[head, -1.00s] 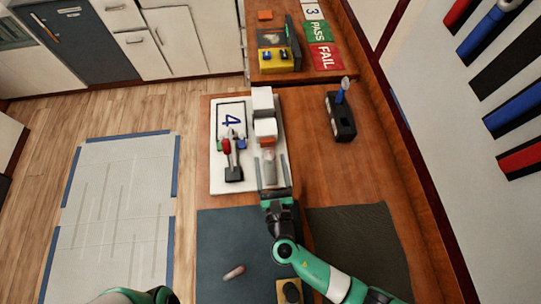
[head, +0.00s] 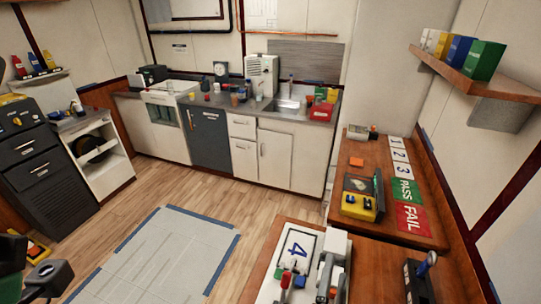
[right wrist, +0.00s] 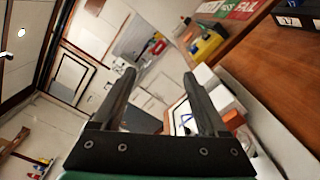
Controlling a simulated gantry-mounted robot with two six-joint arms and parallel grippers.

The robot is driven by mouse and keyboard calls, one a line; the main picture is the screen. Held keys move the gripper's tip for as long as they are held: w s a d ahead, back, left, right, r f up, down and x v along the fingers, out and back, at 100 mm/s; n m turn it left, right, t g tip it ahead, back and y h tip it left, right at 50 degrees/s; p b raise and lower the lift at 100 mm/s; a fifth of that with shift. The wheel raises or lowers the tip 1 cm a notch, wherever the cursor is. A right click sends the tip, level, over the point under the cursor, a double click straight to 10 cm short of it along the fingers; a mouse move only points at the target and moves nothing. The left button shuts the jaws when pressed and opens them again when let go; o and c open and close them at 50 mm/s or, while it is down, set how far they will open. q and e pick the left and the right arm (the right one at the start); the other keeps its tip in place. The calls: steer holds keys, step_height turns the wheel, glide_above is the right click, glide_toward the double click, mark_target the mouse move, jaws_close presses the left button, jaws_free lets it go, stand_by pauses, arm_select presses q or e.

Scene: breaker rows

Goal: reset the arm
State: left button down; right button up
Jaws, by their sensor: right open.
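My right gripper (right wrist: 160,77) is open in the right wrist view, with nothing between its two dark fingers. Beyond the fingers are the white board marked 4 (right wrist: 184,116) and a white block with an orange part (right wrist: 233,118). In the head view, the board (head: 299,244) lies at the bottom, with a small red, blue and green lever unit (head: 288,278) on it. Grey finger-like bars show beside the board at the picture's lower edge; their outline is hard to make out there. Green and dark parts in the lower left corner look like my left arm; its fingertips do not show.
On the far bench are a yellow box (head: 357,207), cards 1, 2, 3, a green PASS card (head: 406,190) and a red FAIL card (head: 412,218). A black unit with a blue-tipped lever (head: 420,285) stands lower right. The floor mat (head: 160,255) is clear.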

steer(key=d+r+m+t+y+p, duration=0.1)
steer(key=d+r+m+t, duration=0.15)
steer(key=r+m, duration=0.95)
steer(key=d+r+m+t+y+p, duration=0.1)
steer(key=r+m+t+y+p, duration=0.15)
steer(key=r, duration=1.75)
steer(key=s+r+m+t+y, duration=0.2)
steer(key=s+r, duration=0.3)
steer(key=r, duration=0.4)
steer(key=s+r+m+t+y, duration=0.3)
steer(key=s+r, duration=0.3)
steer(key=r, duration=0.2)
steer(key=shift+s+a+r+t, duration=0.25)
steer(key=shift+r+t, duration=0.15)
steer(key=shift+t, duration=0.1)
